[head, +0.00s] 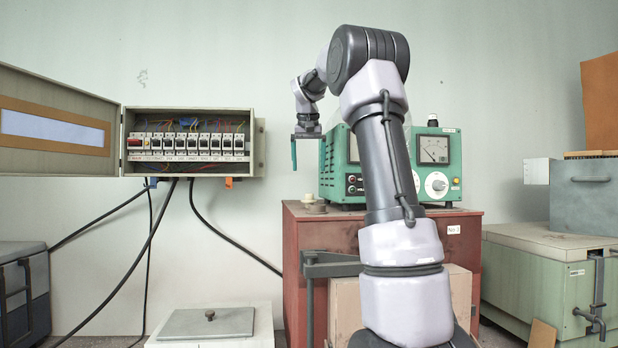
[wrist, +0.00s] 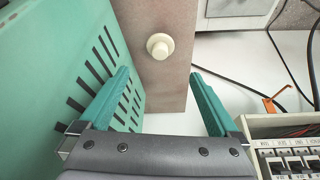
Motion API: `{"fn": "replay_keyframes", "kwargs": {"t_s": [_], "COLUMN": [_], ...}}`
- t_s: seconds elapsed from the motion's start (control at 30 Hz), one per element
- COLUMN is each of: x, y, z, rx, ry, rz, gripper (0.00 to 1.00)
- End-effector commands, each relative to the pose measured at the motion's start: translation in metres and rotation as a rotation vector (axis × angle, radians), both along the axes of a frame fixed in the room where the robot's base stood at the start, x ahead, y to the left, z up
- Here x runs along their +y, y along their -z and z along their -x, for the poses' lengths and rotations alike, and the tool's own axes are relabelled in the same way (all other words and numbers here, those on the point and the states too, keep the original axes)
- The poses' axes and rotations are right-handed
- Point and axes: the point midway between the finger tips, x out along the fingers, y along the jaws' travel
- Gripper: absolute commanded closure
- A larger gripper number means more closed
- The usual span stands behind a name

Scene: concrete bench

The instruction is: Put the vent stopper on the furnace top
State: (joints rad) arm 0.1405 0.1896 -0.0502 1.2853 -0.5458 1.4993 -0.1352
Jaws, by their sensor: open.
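A small cream stopper (head: 308,197) with a round knob end stands on top of the red-brown cabinet (head: 330,235), near its left back. In the wrist view the stopper (wrist: 159,46) shows just beyond the fingertips, roughly centred between them. My gripper (head: 294,164) is open and empty, above the stopper and apart from it, its teal fingers pointing down. The wrist view shows both fingers of my gripper (wrist: 160,76) spread wide. I cannot tell for certain which box is the furnace; a pale box (head: 262,338) with a knobbed grey plate (head: 210,322) stands low at front.
A green metered instrument (head: 438,160) stands on the cabinet; its slotted side (wrist: 60,70) is close to the left finger in the wrist view. An open fuse box (head: 190,143) hangs left. A green latched chest (head: 540,265) stands right. Black cables (head: 235,243) hang against the wall.

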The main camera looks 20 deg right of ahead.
Motion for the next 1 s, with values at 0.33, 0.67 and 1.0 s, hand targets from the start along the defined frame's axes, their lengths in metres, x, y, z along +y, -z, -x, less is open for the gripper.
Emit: {"fn": "replay_keyframes", "kwargs": {"t_s": [0.33, 0.67, 1.0], "x": [0.051, 0.138, 0.169], "y": [-0.003, 0.075, 0.151], "z": [0.078, 0.243, 0.325], "rx": [-0.055, -0.175, -0.237], "ry": [-0.075, -0.179, -0.195], "rz": [-0.066, -0.219, -0.297], "gripper": [0.03, 0.03, 0.03]}}
